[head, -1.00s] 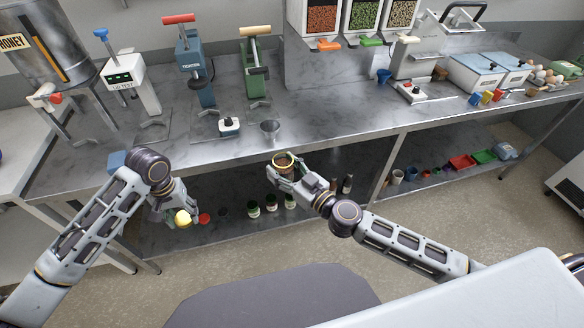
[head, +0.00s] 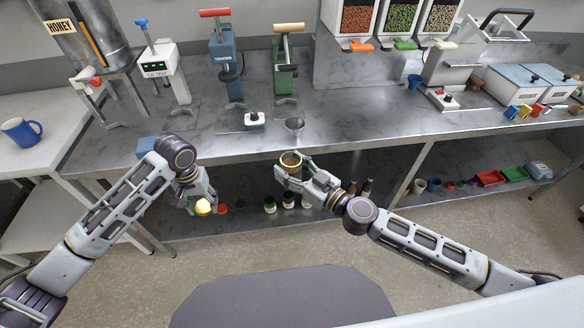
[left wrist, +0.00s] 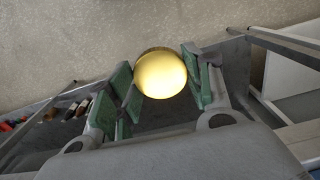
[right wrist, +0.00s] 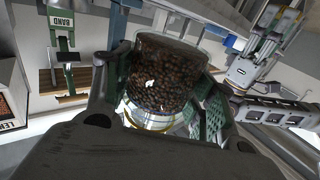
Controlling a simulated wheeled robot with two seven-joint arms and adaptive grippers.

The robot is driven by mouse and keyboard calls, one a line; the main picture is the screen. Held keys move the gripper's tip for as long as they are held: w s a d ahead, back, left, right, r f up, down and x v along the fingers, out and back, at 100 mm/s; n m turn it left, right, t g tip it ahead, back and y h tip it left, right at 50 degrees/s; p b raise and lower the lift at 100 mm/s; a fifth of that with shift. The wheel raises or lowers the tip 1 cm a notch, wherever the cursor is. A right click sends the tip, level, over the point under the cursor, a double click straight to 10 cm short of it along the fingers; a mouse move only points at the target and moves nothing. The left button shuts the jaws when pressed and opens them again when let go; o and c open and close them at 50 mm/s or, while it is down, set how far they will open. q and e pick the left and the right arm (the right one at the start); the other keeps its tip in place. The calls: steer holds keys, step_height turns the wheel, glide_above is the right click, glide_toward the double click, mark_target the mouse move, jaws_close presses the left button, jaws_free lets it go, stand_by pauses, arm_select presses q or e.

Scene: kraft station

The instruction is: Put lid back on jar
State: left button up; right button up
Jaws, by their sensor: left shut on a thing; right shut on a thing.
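The yellow round lid (head: 203,207) is in my left gripper (head: 197,204), which is shut on it in front of the bench. The lid also shows in the left wrist view (left wrist: 160,74) between the green pads. The jar (head: 290,162), clear with dark brown contents and a yellowish rim, is in my right gripper (head: 284,174), which is shut around it near the bench's front edge. The jar fills the middle of the right wrist view (right wrist: 166,75). Its top appears open in the head view. Lid and jar are well apart, the lid lower and to the left.
The metal bench (head: 350,125) lies behind both grippers. Several small jars (head: 270,204) and a red lid (head: 222,209) are on the lower shelf. A blue mug (head: 21,131) stands on the left table.

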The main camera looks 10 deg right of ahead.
arm_select(q)
steer(key=shift+w+r, duration=0.4)
steer(key=shift+r, duration=0.05)
steer(key=w+d+r+m, duration=0.1)
steer(key=w+d+r, duration=0.25)
steer(key=r, duration=0.45)
steer(key=w+d+r, duration=0.3)
steer(key=d+r, duration=0.2)
steer(key=r, duration=0.3)
steer(key=w+d+r+m, duration=0.1)
steer(key=w+d+r, duration=0.3)
steer(key=r, duration=0.3)
steer(key=s+d+r+m, duration=0.3)
steer(key=d+r, duration=0.5)
steer(key=d, duration=0.4)
steer(key=s+d+f+m, duration=0.3)
steer(key=s+f, duration=0.3)
steer(key=s, duration=0.1)
steer(key=shift+f, duration=0.2)
